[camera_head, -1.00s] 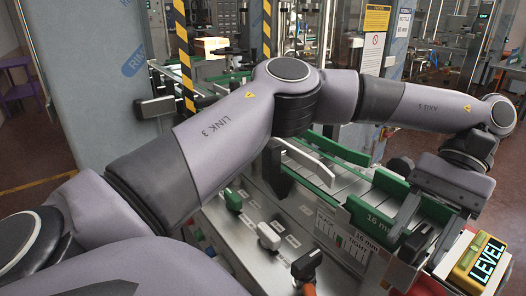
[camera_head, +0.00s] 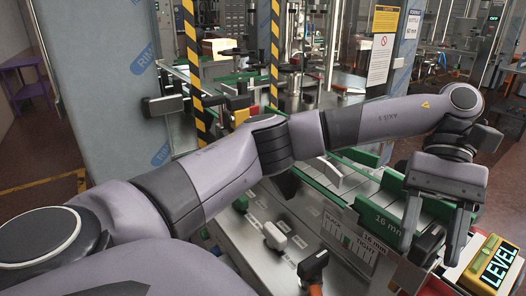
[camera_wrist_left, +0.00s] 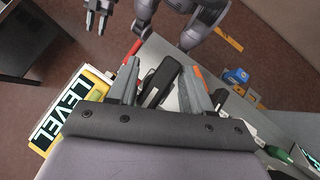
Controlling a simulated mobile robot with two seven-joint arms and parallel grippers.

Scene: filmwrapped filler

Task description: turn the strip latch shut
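My left gripper (camera_head: 432,245) points down over the right end of the machine's front panel, its two fingers apart and nothing visibly gripped. In the left wrist view its fingers (camera_wrist_left: 159,68) stand on both sides of a black lever-like part (camera_wrist_left: 160,82), which looks like the strip latch. That part lies between or below the fingertips; I cannot tell whether they touch it. In the head view the fingers largely hide this spot. A small dark forked shape (camera_wrist_left: 98,14) at the top of the wrist view may be my right gripper.
A yellow LEVEL box (camera_head: 490,264) stands just right of the gripper. Green guide rails (camera_head: 385,218) run behind. A striped post (camera_head: 275,55) rises at the back.

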